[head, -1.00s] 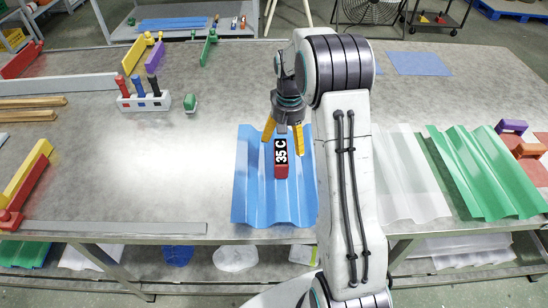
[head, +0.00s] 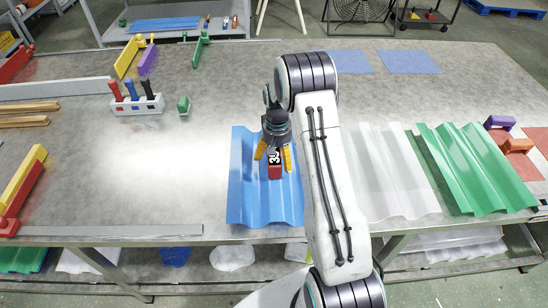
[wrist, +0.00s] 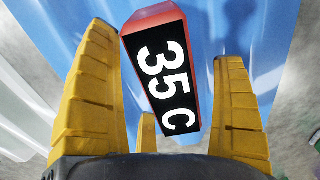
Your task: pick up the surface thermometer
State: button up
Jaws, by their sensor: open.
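The surface thermometer (head: 275,171) is a small red block with a black face reading "35 C". It lies on the blue corrugated sheet (head: 245,200).
A clear sheet (head: 388,180) and a green corrugated sheet (head: 475,170) lie to the right. A grey strip (head: 110,231) lies along the front edge.

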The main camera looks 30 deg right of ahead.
jog(key=shift+f, duration=0.4)
jog(key=shift+c, duration=0.3)
jog(key=c, duration=1.3)
jog(key=shift+r, duration=0.1)
